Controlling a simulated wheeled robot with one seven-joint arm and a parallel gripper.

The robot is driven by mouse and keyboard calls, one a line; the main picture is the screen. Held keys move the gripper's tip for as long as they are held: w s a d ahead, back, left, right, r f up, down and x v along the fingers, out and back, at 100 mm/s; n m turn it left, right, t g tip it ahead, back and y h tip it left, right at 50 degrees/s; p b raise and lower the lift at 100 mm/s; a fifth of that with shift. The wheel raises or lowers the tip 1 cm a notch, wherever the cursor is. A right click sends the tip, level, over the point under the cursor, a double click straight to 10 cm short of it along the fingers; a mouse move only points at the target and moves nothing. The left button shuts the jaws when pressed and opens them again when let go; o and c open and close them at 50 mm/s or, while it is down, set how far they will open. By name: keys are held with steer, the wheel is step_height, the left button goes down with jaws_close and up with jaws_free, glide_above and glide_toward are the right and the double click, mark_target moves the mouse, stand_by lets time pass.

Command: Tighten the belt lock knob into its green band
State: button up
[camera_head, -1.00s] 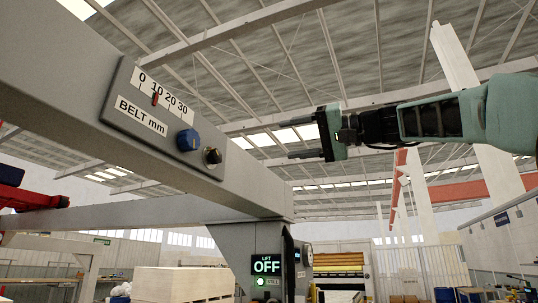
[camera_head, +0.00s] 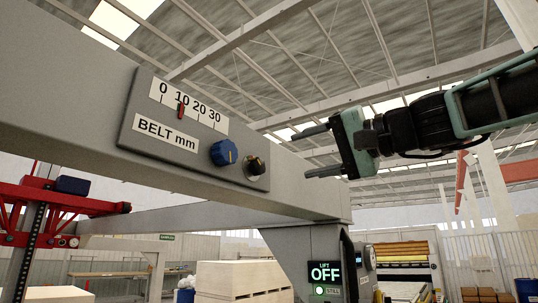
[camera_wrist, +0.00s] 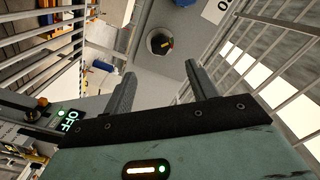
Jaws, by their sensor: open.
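The beam's grey panel (camera_head: 150,112) carries a blue knob (camera_head: 224,152) with an orange mark. To its right is a small black knob (camera_head: 256,166) with a yellow mark, which looks like the belt lock knob. I cannot make out a green band around it. The black knob also shows in the wrist view (camera_wrist: 160,42), ahead of and between my fingertips. My gripper (camera_head: 310,152) is open and empty, to the right of the black knob and apart from it. The red belt pointer (camera_head: 181,110) stands at about 10.
The grey beam (camera_head: 75,95) runs across the view to a post. A red carriage (camera_head: 50,205) is at the left. Pale stacked boards (camera_head: 240,278) stand below. The space around my gripper looks clear.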

mark_target(262, 166)
steer(key=p+x, duration=0.4)
steer(key=x, duration=0.5)
steer(key=shift+w+a+r, duration=0.15)
steer(key=shift+a, duration=0.05)
steer(key=shift+w+a+p, duration=0.35)
steer(key=shift+a+p, duration=0.05)
steer(key=shift+a, duration=0.05)
steer(key=c, duration=1)
